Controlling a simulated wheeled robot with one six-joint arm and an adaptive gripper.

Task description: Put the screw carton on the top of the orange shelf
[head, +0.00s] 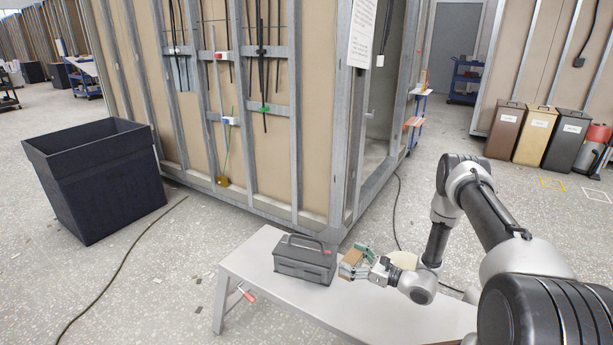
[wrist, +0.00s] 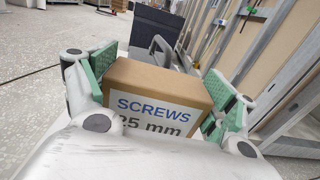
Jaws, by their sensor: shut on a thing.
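The screw carton (head: 352,258) is a small brown cardboard box. In the wrist view the carton (wrist: 158,88) shows a white label reading "SCREWS 25 mm". My gripper (head: 356,263) is shut on it, with green finger pads on its left and right sides, also seen in the wrist view (wrist: 163,86). The carton is just right of the toolbox, over the bench; I cannot tell whether it touches the bench. A small rack with an orange shelf board (head: 413,122) stands in the background by the wall frame's opening; its top is small and partly hidden.
A dark grey toolbox (head: 304,262) stands on the grey bench (head: 250,268). A large black bin (head: 95,185) is at left. The metal-framed pod wall (head: 270,175) rises behind the bench. Several lidded bins (head: 535,136) stand at back right. Cables cross the floor.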

